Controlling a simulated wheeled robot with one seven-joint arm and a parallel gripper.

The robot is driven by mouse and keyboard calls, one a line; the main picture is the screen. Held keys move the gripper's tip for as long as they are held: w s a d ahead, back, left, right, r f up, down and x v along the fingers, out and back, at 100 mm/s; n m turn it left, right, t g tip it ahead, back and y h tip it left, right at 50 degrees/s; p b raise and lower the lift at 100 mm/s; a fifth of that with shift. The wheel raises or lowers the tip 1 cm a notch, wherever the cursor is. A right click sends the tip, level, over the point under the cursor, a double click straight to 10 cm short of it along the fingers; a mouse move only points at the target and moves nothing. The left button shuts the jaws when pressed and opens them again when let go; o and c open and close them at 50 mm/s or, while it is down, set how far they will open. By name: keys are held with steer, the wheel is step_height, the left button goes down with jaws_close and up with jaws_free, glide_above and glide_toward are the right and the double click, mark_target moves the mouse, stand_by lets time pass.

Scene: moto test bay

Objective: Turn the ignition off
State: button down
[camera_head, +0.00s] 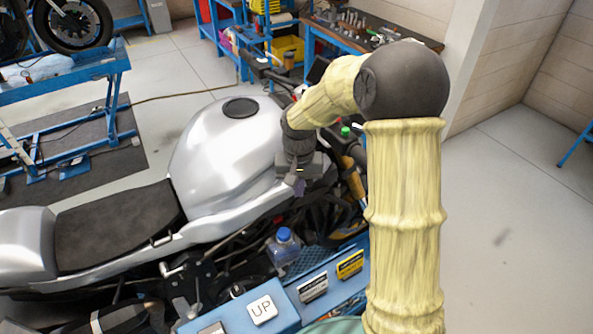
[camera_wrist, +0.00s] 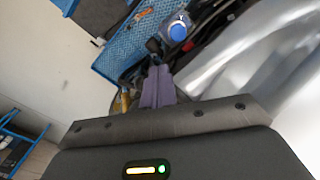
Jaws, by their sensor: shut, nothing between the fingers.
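The silver motorcycle (camera_head: 215,145) stands in the middle of the head view, its handlebar end at the upper right, partly behind my arm. I cannot make out the ignition or a key in either view; my arm covers part of the area around the handlebar. My gripper (camera_head: 298,190) is beside the right side of the silver tank, pointing down. In the wrist view its purple fingers (camera_wrist: 158,86) are together and empty. The silver bodywork also fills the right of the wrist view (camera_wrist: 235,60).
A small green part (camera_head: 345,131) shows near the front end. A tool-covered workbench (camera_head: 350,32) stands behind. Open floor (camera_head: 510,220) lies to the right.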

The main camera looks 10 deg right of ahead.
steer(key=shift+s+d, duration=0.1)
steer(key=shift+d, duration=0.85)
stand_by(0.4)
steer(key=shift+a+r+p, duration=0.15)
steer(key=shift+r+p, duration=0.05)
steer(key=shift+p, duration=0.2)
steer(key=shift+a+r, duration=0.3)
steer(key=shift+a, duration=0.1)
step_height(320, 180, up, 8)
steer(key=p, duration=0.6)
steer(key=shift+p, duration=0.4)
steer(key=shift+s, duration=0.1)
